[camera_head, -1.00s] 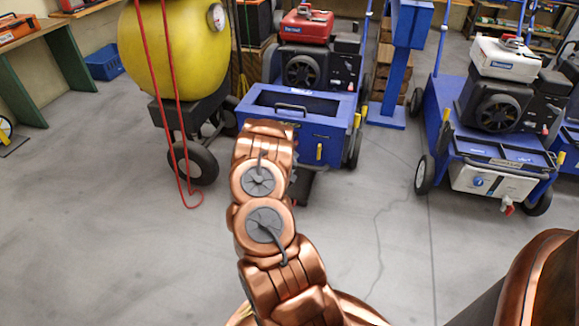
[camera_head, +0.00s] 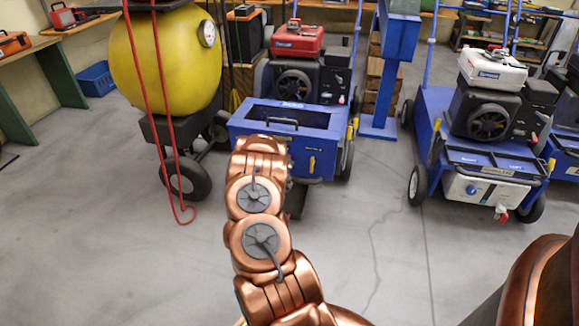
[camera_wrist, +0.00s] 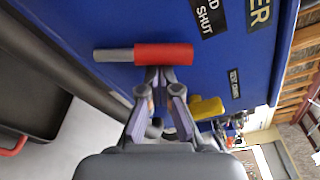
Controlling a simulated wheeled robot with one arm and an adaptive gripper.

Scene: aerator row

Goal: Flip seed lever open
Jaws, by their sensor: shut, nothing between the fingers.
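A lever with a red grip (camera_wrist: 163,54) and a grey shaft (camera_wrist: 114,54) lies across the blue panel (camera_wrist: 150,20) in the wrist view. Beside it is a black label (camera_wrist: 208,17) whose readable part ends in "SHUT". My gripper (camera_wrist: 160,80) is shut and empty, its fingertips right at the red grip's lower edge. I cannot tell whether they touch it. In the head view my arm covers the gripper and the lever at the front of the blue machine (camera_head: 310,165).
A yellow lever (camera_wrist: 207,107) sticks out close to my gripper's right side. A yellow tank (camera_head: 165,60) on wheels with a hanging red hose (camera_head: 171,150) stands left of the blue machine. Another blue machine (camera_head: 430,110) stands to the right.

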